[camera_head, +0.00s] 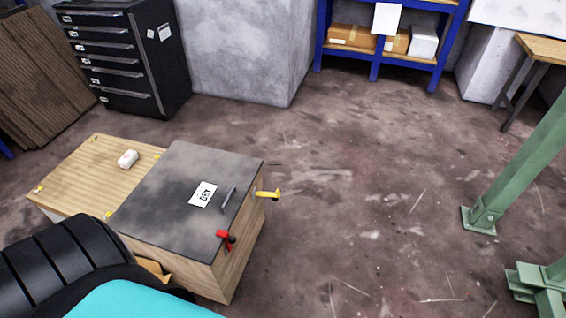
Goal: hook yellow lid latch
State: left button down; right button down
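The yellow lid latch (268,194) is at the far right edge of a wooden box (232,270) and sticks out to the right. I cannot tell whether its hook touches a catch. A red latch (226,238) sits nearer on the same edge. The dark grey lid (165,200) lies flat on the box, with a grey bar handle (228,196) and a white label (203,194). Neither of my grippers is in view.
A pale wooden top (85,172) joins the lid on the left and carries a small white object (128,159). A black drawer cabinet (125,60) and blue shelf (376,62) stand behind. Green posts (515,175) stand at right. The floor (360,200) right of the box is clear.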

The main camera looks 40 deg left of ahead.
aim_at(275, 196)
jog(key=i+z, duration=0.1)
jog(key=i, duration=2.3)
